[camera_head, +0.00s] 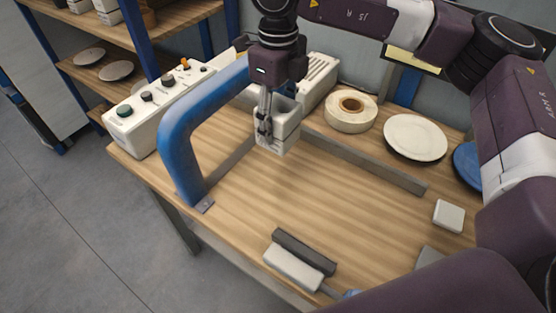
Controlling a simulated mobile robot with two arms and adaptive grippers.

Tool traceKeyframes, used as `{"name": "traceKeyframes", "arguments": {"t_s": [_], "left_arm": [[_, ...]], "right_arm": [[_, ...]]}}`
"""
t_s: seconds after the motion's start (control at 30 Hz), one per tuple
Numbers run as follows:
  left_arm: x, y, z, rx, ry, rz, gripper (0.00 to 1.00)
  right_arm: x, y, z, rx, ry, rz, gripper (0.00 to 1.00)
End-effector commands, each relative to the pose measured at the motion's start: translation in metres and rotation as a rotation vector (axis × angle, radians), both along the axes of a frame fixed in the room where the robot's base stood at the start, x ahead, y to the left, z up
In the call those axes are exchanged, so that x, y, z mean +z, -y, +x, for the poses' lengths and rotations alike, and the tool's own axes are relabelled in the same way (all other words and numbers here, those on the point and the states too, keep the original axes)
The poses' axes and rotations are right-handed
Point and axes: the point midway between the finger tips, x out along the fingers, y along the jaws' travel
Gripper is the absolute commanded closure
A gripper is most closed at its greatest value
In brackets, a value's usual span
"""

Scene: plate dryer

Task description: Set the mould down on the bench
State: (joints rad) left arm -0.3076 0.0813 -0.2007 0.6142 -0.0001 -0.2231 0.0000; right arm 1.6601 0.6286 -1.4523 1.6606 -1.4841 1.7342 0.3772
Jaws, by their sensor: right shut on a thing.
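The mould (284,135) is a small whitish block with a hollow in its top. My right gripper (265,130) points down and is shut on the mould's near-left wall. The mould hangs over the wooden bench (310,211), and a soft shadow lies on the wood below it. The size of the gap under it is hard to tell. The gripper hides part of the mould's left side. My left gripper is out of view.
A blue curved guard (184,140) stands left of the mould, near a control box (150,112). A metal strip (370,165) runs behind it. A tape roll (350,111) and white plate (415,137) lie at the back. A brush-like tool (293,267) lies in front. The middle is clear.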

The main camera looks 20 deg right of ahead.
Motion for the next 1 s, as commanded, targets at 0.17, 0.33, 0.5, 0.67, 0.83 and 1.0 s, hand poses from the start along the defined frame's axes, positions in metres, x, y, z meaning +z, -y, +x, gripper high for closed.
{"name": "traceKeyframes", "arguments": {"t_s": [0.17, 0.33, 0.5, 0.67, 0.83, 1.0], "left_arm": [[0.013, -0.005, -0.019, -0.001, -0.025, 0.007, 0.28], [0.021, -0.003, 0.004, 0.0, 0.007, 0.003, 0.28], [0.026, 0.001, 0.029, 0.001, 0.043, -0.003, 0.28], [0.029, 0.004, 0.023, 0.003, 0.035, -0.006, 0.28], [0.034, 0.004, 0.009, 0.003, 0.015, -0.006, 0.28], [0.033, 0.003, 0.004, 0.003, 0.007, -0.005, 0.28]], "right_arm": [[-0.044, 0.0, 0.0, -0.001, -0.004, 0.0, 0.92], [-0.08, 0.0, 0.0, -0.001, -0.001, 0.0, 0.92], [-0.097, 0.0, 0.002, -0.001, 0.002, 0.002, 0.92], [-0.113, 0.0, 0.001, -0.001, -0.001, 0.001, 0.92], [-0.136, 0.0, 0.001, -0.001, 0.001, 0.001, 0.92], [-0.143, 0.0, 0.002, 0.0, 0.003, 0.001, 0.92]]}}
